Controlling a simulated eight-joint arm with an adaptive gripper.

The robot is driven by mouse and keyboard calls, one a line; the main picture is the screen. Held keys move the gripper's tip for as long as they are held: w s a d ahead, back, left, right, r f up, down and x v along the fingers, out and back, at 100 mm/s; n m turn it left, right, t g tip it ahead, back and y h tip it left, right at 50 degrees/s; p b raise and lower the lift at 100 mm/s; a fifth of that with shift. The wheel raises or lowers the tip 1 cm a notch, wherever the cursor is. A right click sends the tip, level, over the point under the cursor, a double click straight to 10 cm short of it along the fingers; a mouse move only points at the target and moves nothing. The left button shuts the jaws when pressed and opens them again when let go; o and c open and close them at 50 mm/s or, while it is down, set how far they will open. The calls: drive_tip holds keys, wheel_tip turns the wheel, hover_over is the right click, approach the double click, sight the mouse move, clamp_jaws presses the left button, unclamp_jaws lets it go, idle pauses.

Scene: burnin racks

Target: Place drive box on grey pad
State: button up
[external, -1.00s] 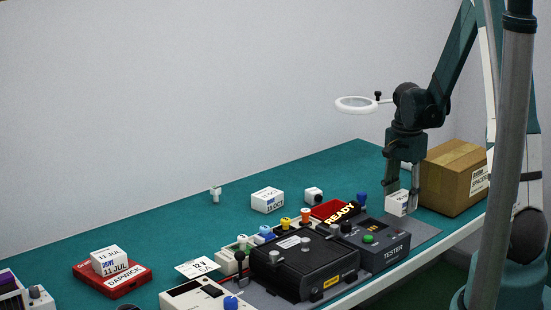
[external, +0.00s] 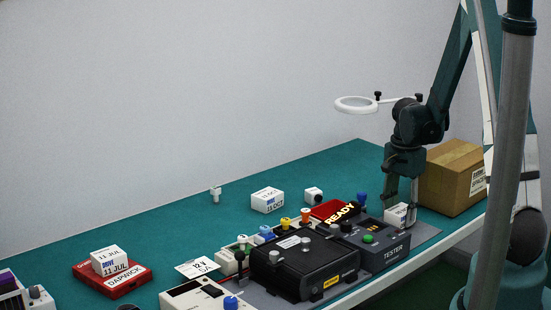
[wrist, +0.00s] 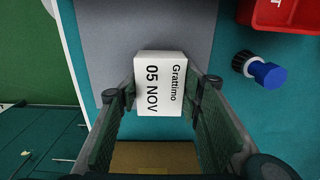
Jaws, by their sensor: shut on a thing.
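A small white drive box (external: 396,215) is between the fingers of my gripper (external: 401,207), which is shut on it. In the wrist view the box (wrist: 160,72) shows the label "Grattimo 05 NOV", with a finger on each side. The grey pad (wrist: 145,25) runs beneath and beyond the box there. In the external view the pad (external: 427,233) shows as a strip behind and beside the tester. The box is low, close to the pad's surface; I cannot tell whether it touches.
A cardboard box (external: 450,180) is close on the right. A blue-capped knob (wrist: 268,73) and a red tray (wrist: 285,14) lie nearby. More white boxes (external: 267,200) stand further left.

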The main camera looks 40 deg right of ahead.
sight(401, 209)
drive_tip(key=shift+f, duration=0.45)
drive_tip(key=o, duration=1)
drive_tip(key=shift+r, duration=0.1)
drive_tip(key=shift+c, duration=0.2)
drive_tip(key=shift+r, duration=0.1)
wheel_tip(401, 209, up, 12)
drive_tip(key=p, duration=0.1)
idle(0.4)
idle(0.4)
